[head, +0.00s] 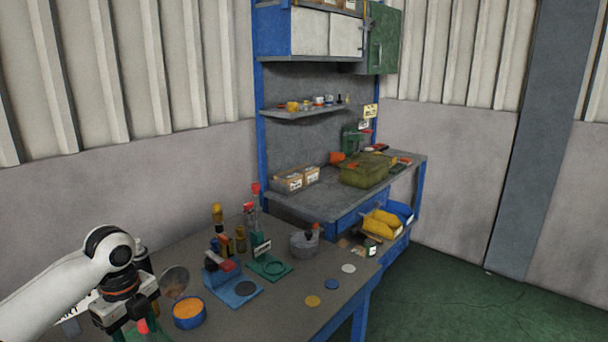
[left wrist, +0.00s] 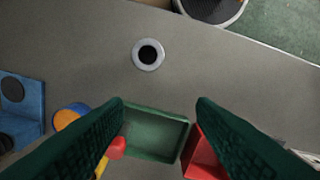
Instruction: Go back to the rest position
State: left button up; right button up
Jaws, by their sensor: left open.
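My left gripper (head: 139,331) is at the lower left of the head view, over the near left part of the table (head: 270,325). Its green fingers show in the left wrist view (left wrist: 160,104), spread apart with nothing held between them. A shallow green tray (left wrist: 158,133) lies below and between the fingers. A red-topped item (left wrist: 117,148) shows by the left finger and a red box (left wrist: 202,160) by the right one, partly hidden. My right gripper is in neither view.
A blue tin with orange contents (head: 189,313) stands right of my left gripper. Blue (head: 243,299) and green (head: 270,268) stands, bottles and a grey pot (head: 303,246) are farther back. A white ring (left wrist: 148,54) lies in open table space. A workbench (head: 320,201) stands behind.

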pick_arm(q)
jog(key=s+d+f+n, duration=0.1)
jog(key=s+d+f, duration=0.1)
jog(key=d+f, duration=0.2)
jog(key=s+d+f+n, duration=0.1)
jog(key=s+d+f, duration=0.1)
jog(key=d+f, duration=0.2)
jog(key=s+d+f+n+t+h, duration=0.1)
jog(key=s+d+f, duration=0.2)
jog(key=d+f, duration=0.1)
jog(key=shift+d+f+n, duration=0.1)
jog(key=shift+f+n, duration=0.2)
jog(key=s+d+f+n+t+h, duration=0.1)
jog(key=s+d+f+n, duration=0.1)
jog(key=s+n, duration=0.35)
jog(key=s+d+f+n+t, duration=0.1)
jog(key=s+d+f+n, duration=0.1)
jog(key=s+f+n, duration=0.3)
jog(key=s+a+r+n+y, duration=0.2)
jog(key=s+a+n, duration=0.3)
jog(key=s+n, duration=0.3)
jog(key=s+f+m, duration=0.1)
jog(key=s+f, duration=0.2)
jog(key=f, duration=2.4)
jog(key=s+a+f+g, duration=0.2)
jog(key=s+a+f, duration=0.1)
jog(key=s+f, duration=1.2)
jog(key=shift+s, duration=0.6)
